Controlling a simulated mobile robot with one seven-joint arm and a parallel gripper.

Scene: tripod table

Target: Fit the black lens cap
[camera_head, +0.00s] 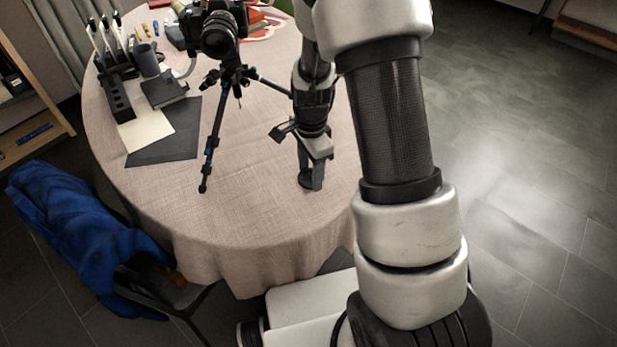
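A black camera (207,14) stands on a small black tripod (213,142) on the round cloth-covered table. Its lens (219,38) faces toward me, and I see no cap standing out on its front. My gripper (311,183) points down close over the tablecloth, to the right of the tripod and apart from it. Something small and dark shows at its fingertips. I cannot tell whether that is the black lens cap or only the fingers, nor whether the gripper is shut on it. The lens cap is not clearly visible anywhere else.
The round table (240,215) has bare cloth in front of the tripod. A dark mat (165,140), a black holder (117,98) and a dark cup (146,60) stand at its left. A chair with a blue cloth (75,230) is at the lower left.

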